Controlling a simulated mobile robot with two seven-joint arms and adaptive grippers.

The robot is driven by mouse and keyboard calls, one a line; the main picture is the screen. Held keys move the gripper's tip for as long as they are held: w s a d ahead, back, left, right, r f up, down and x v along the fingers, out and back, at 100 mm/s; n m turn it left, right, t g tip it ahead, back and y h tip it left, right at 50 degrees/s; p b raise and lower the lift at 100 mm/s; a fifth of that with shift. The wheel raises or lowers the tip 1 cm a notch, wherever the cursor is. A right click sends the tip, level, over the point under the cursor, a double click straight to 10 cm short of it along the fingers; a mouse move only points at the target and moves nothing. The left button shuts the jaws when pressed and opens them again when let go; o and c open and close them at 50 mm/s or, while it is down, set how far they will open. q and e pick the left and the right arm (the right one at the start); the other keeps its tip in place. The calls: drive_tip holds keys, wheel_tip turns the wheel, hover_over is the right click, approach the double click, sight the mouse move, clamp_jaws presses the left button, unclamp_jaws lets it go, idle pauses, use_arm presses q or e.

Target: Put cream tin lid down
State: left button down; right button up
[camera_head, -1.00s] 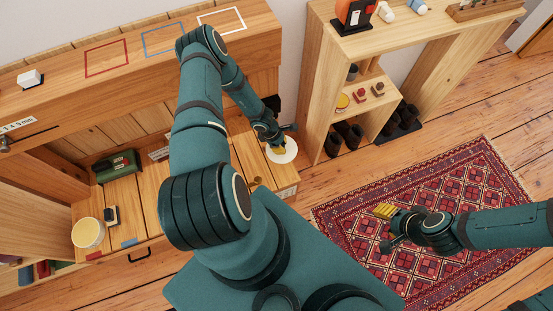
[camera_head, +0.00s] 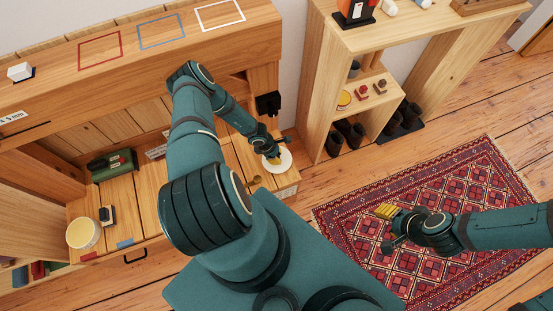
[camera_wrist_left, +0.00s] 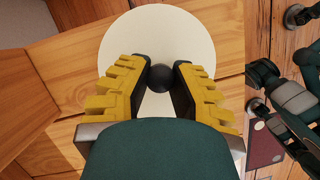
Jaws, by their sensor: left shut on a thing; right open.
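The cream tin lid (camera_head: 284,163) is a round pale disc with a dark ball knob (camera_wrist_left: 160,78) in its middle. My left gripper (camera_head: 274,159) is shut on the knob, its yellow fingers on either side in the left wrist view (camera_wrist_left: 160,80). The lid is at the right end of the wooden bench; I cannot tell whether it touches the top. A round cream tin (camera_head: 83,234), seemingly without a lid, stands at the bench's left end. My right gripper (camera_head: 384,211) is open and empty above the rug.
A green box (camera_head: 113,164) and small dark-and-white block (camera_head: 107,215) stand there. The upper ledge has red, blue and white outlines. A shelf unit (camera_head: 313,90) stands right of the bench, near a patterned rug (camera_head: 440,215).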

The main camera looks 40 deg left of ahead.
use_arm(q)
wheel_tip(320, 180, down, 2)
drive_tip(key=shift+r, duration=0.1)
use_arm(e)
drive_tip(key=shift+w+f, duration=0.15)
drive_tip(key=shift+f, duration=0.35)
use_arm(q)
drive_tip(key=c, duration=0.9)
unclamp_jaws()
drive_tip(key=shift+c, duration=0.2)
